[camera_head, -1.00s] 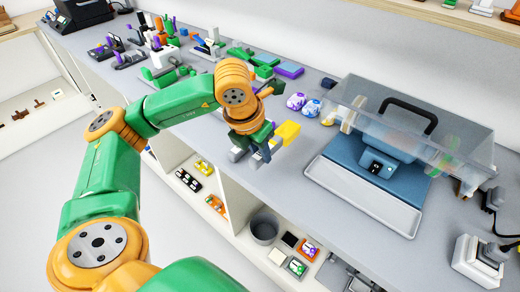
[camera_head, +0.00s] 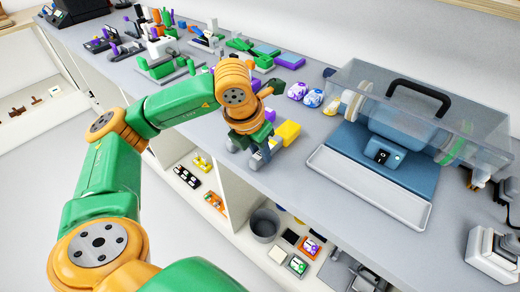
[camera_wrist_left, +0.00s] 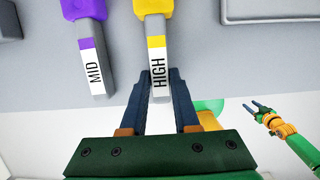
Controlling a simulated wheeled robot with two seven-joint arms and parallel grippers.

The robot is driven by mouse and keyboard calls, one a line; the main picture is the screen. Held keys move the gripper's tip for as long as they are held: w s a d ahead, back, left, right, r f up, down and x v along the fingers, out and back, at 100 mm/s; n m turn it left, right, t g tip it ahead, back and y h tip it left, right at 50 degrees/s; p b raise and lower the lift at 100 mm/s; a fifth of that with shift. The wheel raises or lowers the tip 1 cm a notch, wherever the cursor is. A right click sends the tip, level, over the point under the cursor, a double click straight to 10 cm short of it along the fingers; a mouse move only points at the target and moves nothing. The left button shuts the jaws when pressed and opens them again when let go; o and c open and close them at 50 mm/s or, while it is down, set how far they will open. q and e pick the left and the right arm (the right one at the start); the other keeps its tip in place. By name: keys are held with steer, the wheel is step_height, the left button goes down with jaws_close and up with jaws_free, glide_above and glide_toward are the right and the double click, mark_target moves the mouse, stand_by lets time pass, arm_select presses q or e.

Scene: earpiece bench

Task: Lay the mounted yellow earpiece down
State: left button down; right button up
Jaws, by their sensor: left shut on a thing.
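The yellow earpiece (camera_head: 287,131) is over the front of the grey bench. In the left wrist view its yellow part (camera_wrist_left: 152,20) tops a grey stem with a white HIGH label, partly cut off by the frame. My left gripper (camera_head: 262,155) is shut on it; in the wrist view the left fingertips (camera_wrist_left: 160,78) lie on both sides of the labelled stem. Whether its far end touches anything is hidden. My right gripper (camera_wrist_left: 251,105) shows small at the right of the wrist view, fingers apart and empty; it is outside the head view.
A purple piece labelled MID (camera_wrist_left: 92,55) is beside the yellow one. A clear-lidded case (camera_head: 465,135) with a pale tray (camera_head: 365,188) stands right on the bench (camera_head: 300,175). Purple-and-white pieces (camera_head: 305,94) and many coloured parts lie behind. Shelves with a grey bin (camera_head: 264,226) are below.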

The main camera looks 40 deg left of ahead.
arm_select(q)
steer(key=shift+f, duration=0.3)
steer(key=c, duration=0.6)
jaws_free()
steer(key=shift+r, duration=0.1)
steer(key=v, duration=0.7)
steer(key=shift+s, duration=0.1)
